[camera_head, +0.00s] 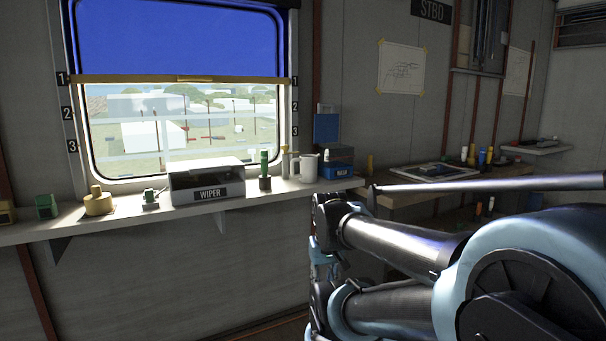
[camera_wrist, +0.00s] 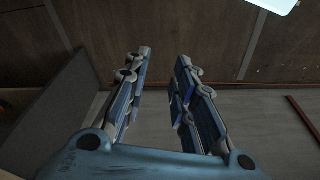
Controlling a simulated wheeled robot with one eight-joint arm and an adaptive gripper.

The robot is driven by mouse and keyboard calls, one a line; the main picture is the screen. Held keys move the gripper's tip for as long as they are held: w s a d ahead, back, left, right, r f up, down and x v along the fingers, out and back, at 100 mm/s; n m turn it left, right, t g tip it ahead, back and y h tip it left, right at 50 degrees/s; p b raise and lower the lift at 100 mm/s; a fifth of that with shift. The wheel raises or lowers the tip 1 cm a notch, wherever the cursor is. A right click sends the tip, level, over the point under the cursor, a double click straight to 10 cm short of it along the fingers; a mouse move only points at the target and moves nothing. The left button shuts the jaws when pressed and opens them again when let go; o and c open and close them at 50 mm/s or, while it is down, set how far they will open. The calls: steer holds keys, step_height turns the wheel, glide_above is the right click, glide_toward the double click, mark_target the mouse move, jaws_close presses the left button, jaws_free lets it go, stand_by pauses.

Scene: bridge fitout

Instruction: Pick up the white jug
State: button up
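The white jug (camera_head: 308,167) stands upright on the shelf (camera_head: 130,219) under the window in the head view, between a small pale bottle and a blue box. Its handle side faces left. My gripper (camera_wrist: 161,72) shows in the wrist view with its two fingers apart and nothing between them. In the head view my arm fills the lower right, and my gripper's fingers are hard to make out there. The jug cannot be made out in the wrist view.
A grey wiper box (camera_head: 206,182), a green-topped item (camera_head: 264,170) and a blue box (camera_head: 337,161) share the shelf. A desk (camera_head: 400,198) with papers and several bottles stands to the right. The wall below the shelf is clear.

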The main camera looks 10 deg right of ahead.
steer(key=w+a+r+n+t+y, duration=0.2)
steer(key=w+a+r+t+y, duration=0.3)
steer(key=w, duration=0.7)
steer(key=w+a+r+n+y, duration=0.1)
steer(key=w+r+n+y, duration=0.15)
steer(key=w+r, duration=0.65)
steer(key=n+t+y, duration=0.1)
steer(key=t, duration=0.8)
glide_toward(292, 173)
steer(key=w, duration=0.1)
steer(key=w+a+r, duration=0.1)
steer(key=w, duration=0.1)
steer(key=w+r, duration=0.1)
steer(key=w, duration=0.1)
steer(key=shift+w+a+r, duration=0.1)
steer(key=shift+w+a, duration=0.1)
steer(key=shift+a, duration=0.2)
steer(key=shift+x, duration=2.55)
steer(key=shift+s+a+f, duration=0.1)
steer(key=shift+f, duration=0.15)
jaws_close()
